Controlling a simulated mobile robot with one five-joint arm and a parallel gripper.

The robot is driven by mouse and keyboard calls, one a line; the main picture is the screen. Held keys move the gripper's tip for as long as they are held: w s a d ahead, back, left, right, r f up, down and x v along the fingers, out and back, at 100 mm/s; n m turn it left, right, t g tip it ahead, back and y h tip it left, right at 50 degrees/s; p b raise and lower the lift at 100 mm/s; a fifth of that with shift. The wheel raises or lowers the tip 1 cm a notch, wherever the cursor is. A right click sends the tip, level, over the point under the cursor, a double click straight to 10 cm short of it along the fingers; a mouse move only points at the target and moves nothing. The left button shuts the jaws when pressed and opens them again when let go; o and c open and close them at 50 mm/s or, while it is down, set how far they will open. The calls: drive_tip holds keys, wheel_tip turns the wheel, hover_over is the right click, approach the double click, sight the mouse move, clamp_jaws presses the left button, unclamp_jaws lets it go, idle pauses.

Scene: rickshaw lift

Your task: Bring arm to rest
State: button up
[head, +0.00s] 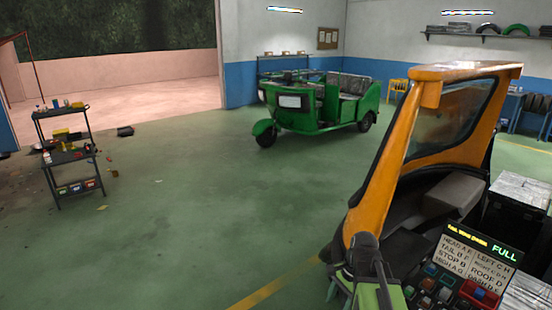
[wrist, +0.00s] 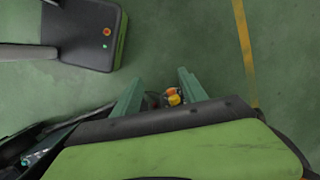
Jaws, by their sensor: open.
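My arm (head: 366,262), dark grey with bright green parts, shows at the bottom of the head view, in front of the orange rickshaw cab (head: 392,150). In the wrist view my gripper (wrist: 160,88) has its two teal fingers spread apart, with nothing held between them. Small orange and yellow parts (wrist: 174,97) show between the fingers, close to the dark and green housing. Green floor lies beyond the fingertips. In the head view the gripper is mostly hidden by the arm.
A control panel (head: 476,262) reading FULL stands at the lower right, beside silver-topped dark cases (head: 518,190). A green rickshaw (head: 318,103) stands at the back. A small shelf rack (head: 72,150) stands at the left. The middle floor is clear.

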drive_tip(key=a+n, duration=0.1)
drive_tip(key=n, duration=0.3)
drive_tip(key=s+a+n+h, duration=0.1)
drive_tip(key=a+n, duration=0.1)
drive_tip(key=n, duration=0.2)
drive_tip(key=a+f+n+h, duration=0.1)
drive_tip(key=a+n, duration=0.1)
drive_tip(key=n, duration=0.2)
drive_tip(key=shift+s+a, duration=0.2)
drive_tip(key=shift+s, duration=0.15)
